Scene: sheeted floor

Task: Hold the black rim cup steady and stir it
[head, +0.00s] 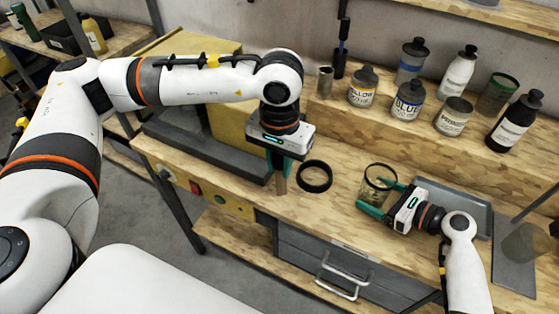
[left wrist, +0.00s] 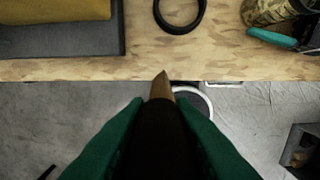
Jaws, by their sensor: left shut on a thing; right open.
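The clear black rim cup (head: 379,172) stands upright on the bench at the right, with brownish contents; part of it shows at the top right of the left wrist view (left wrist: 268,10). My right gripper (head: 367,193) is open, its green fingers at the cup's lower part; I cannot tell whether they touch it. My left gripper (head: 281,170) is shut on a stirring tool (head: 281,185), left of the cup. In the left wrist view the tool (left wrist: 162,88) has a dark handle and a brown pointed tip, pointing towards the bench's front edge.
A black ring (head: 314,189) lies flat on the bench between the left gripper and the cup. A drawer handle (head: 337,283) juts out below.

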